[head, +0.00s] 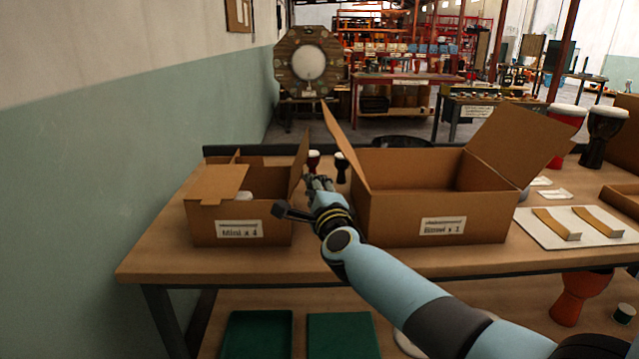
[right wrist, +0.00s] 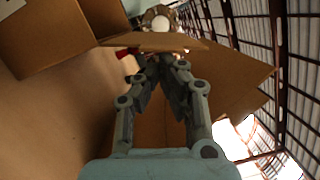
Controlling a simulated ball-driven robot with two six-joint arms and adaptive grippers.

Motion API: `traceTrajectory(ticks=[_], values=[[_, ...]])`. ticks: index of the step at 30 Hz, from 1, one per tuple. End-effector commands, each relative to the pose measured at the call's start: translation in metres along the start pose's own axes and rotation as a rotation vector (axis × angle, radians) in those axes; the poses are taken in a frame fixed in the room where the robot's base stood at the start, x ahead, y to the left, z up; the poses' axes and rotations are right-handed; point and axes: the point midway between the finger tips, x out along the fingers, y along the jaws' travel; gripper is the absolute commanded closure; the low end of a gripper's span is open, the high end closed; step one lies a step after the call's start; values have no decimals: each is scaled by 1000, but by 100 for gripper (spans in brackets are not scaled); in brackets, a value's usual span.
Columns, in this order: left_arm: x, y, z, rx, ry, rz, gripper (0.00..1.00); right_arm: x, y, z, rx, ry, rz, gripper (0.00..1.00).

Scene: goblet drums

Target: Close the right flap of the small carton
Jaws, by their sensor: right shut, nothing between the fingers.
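The small carton (head: 262,232), labelled "Mini x 4", stands on the left of the table. Its right flap (head: 299,162) stands up, tilted slightly outward, and its left flap (head: 217,182) lies folded over the top. A pale round thing (head: 244,196) shows inside. My right gripper (head: 318,182) is shut and empty, just right of the right flap, in the gap before the large carton. In the right wrist view, the fingertips (right wrist: 165,62) are close to the flap (right wrist: 155,42), seen nearly edge-on; I cannot tell whether they touch. My left gripper is not in view.
The large carton (head: 436,219) stands close on the right, and its raised left flap (head: 345,146) leans toward my right gripper. Two small drums, one red (head: 313,160) and one black (head: 342,168), stand behind the gap. A white mat (head: 545,238) lies at right.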

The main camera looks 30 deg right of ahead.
Motion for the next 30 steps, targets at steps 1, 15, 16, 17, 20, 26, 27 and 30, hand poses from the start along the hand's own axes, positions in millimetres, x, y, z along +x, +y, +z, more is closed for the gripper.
traceTrajectory(ticks=[1, 15, 16, 17, 20, 26, 27, 30], values=[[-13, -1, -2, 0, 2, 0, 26, 5, -8, 6, -32, 0, 8, 100], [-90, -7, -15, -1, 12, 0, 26, 18, -16, 39, -461, 0, 117, 100], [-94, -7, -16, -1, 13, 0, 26, 19, -16, 41, -489, 0, 124, 100], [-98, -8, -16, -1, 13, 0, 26, 19, -16, 43, -517, 0, 131, 100], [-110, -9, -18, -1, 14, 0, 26, 21, -14, 50, -610, -1, 154, 100], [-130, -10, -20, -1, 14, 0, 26, 24, -10, 62, -794, -1, 200, 100], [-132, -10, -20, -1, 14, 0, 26, 25, -8, 65, -830, -1, 209, 100], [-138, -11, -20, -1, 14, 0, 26, 27, -4, 72, -922, -1, 231, 100]])
